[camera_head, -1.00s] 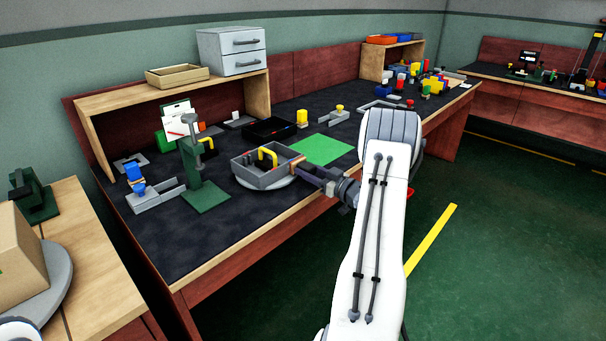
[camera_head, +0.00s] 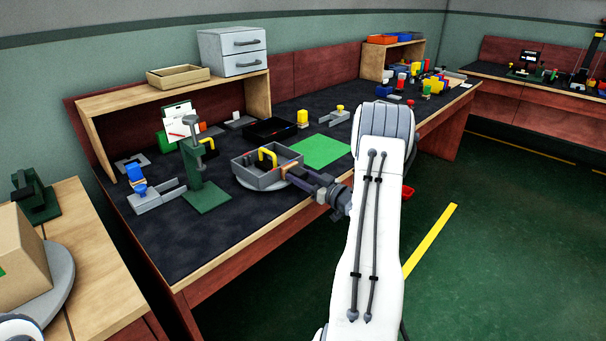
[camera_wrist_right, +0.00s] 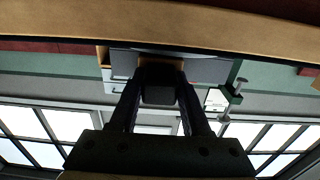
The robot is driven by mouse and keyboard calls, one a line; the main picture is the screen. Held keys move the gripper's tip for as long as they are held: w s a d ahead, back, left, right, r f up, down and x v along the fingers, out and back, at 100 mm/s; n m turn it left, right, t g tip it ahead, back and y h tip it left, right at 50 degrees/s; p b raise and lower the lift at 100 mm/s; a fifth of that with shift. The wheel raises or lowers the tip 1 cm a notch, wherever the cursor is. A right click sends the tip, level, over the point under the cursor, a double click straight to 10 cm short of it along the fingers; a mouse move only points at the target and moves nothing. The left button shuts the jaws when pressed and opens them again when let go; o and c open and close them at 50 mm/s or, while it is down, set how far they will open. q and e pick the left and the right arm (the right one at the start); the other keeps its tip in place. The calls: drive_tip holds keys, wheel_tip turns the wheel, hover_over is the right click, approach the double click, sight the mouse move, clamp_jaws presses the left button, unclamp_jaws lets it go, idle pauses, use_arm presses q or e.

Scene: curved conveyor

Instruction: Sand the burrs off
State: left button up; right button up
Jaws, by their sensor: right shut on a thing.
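A grey open tray-like part (camera_head: 258,178) with a yellow arched handle (camera_head: 267,157) sits on a round grey turntable (camera_head: 243,183) near the bench's front edge. My right gripper (camera_head: 298,172) reaches in from the right, at the tray's right wall. It is shut on a small tan-brown block (camera_head: 287,168). In the right wrist view the block (camera_wrist_right: 160,63) shows between the fingertips (camera_wrist_right: 155,72). Whether it touches the wall is too small to tell. Burrs cannot be made out. My left gripper is not in view.
A green clamp stand (camera_head: 205,195) stands left of the tray. A green mat (camera_head: 321,151) lies to its right and a black bin (camera_head: 270,131) behind it. A grey fixture (camera_head: 155,198) is at the left. The front-left bench top is clear.

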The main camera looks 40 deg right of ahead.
drive_tip(key=shift+s+a, duration=0.15)
drive_tip(key=shift+a, duration=1.8)
drive_tip(key=shift+s+a, duration=0.1)
drive_tip(key=shift+a, duration=1.85)
drive_tip(key=s, duration=0.6)
drive_tip(key=shift+d, duration=0.3)
drive_tip(key=shift+s+d, duration=0.1)
drive_tip(key=shift+s, duration=1.4)
